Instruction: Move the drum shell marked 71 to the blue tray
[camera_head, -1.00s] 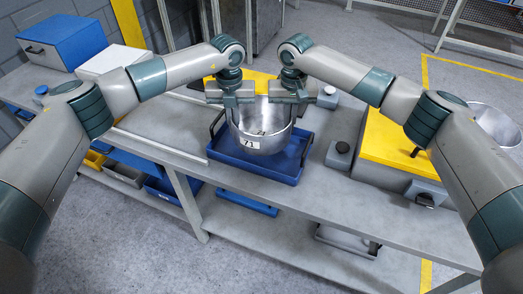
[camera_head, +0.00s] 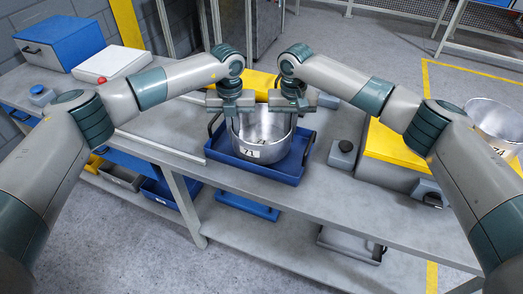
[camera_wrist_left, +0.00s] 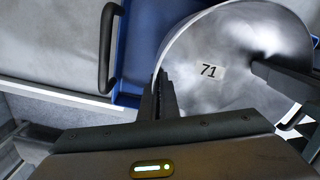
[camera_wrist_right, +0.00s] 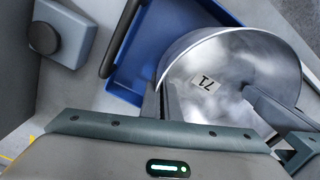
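The drum shell marked 71 (camera_head: 264,152) is a grey metal bowl, upright within the blue tray (camera_head: 285,178) on the bench. Whether its base touches the tray floor is hidden.
A second metal drum (camera_head: 492,122) stands at the right by a yellow-topped fixture (camera_head: 390,146). A black-topped block (camera_head: 343,149) sits just right of the tray. A blue box (camera_head: 62,42) and a white box with a red button (camera_head: 112,62) stand far left.

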